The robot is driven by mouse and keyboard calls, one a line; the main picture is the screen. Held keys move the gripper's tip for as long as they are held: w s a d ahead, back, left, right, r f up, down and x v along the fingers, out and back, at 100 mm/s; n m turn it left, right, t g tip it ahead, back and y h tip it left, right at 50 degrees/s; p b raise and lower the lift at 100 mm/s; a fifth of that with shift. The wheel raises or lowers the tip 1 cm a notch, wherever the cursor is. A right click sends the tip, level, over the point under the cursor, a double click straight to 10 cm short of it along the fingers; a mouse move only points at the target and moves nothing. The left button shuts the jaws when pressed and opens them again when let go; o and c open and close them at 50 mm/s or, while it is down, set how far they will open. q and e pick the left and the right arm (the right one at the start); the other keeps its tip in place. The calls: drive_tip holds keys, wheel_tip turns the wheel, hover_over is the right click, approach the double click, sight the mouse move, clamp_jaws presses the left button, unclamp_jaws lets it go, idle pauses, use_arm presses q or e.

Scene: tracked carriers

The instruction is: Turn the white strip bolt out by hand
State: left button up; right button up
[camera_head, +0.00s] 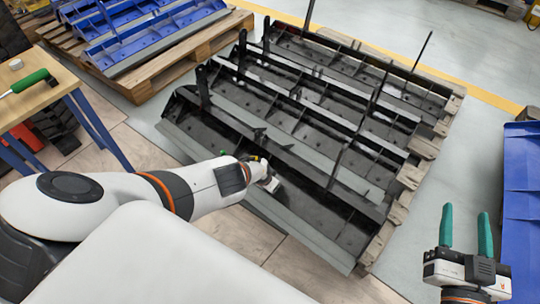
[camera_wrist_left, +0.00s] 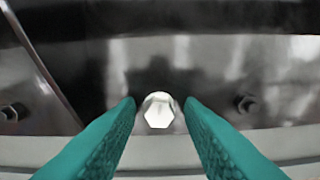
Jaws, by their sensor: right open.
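A white hex bolt head (camera_wrist_left: 158,111) shows in the left wrist view, set in a dark glossy metal face just above a pale strip (camera_wrist_left: 60,151). My left gripper (camera_wrist_left: 160,104) is open, with one teal finger on each side of the bolt head and a small gap on both sides. In the head view my left arm reaches the near edge of the black metal carrier (camera_head: 300,232); the bolt is hidden there. My right gripper (camera_head: 466,212) is open and empty, over the floor at the lower right.
Dark bolts (camera_wrist_left: 246,104) flank the white one. Black carriers lie on a wooden pallet (camera_head: 424,147), with thin posts standing up. A table (camera_head: 40,100) with a green-handled tool (camera_head: 30,81) is at left; a blue carrier (camera_head: 522,190) is at right.

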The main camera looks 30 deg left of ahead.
use_arm(q)
drive_tip(key=m, duration=1.3)
drive_tip(key=shift+m, duration=0.3)
drive_tip(key=m, duration=0.7)
drive_tip(key=shift+m, duration=0.3)
drive_tip(key=shift+a+m, duration=0.1)
drive_tip(key=shift+m, duration=1.1)
drive_tip(key=m, duration=0.3)
use_arm(e)
drive_tip(key=shift+s+r+t, duration=0.1)
drive_tip(key=shift+r+t, duration=0.3)
drive_tip(key=shift+r, duration=0.2)
drive_tip(key=shift+f, duration=0.3)
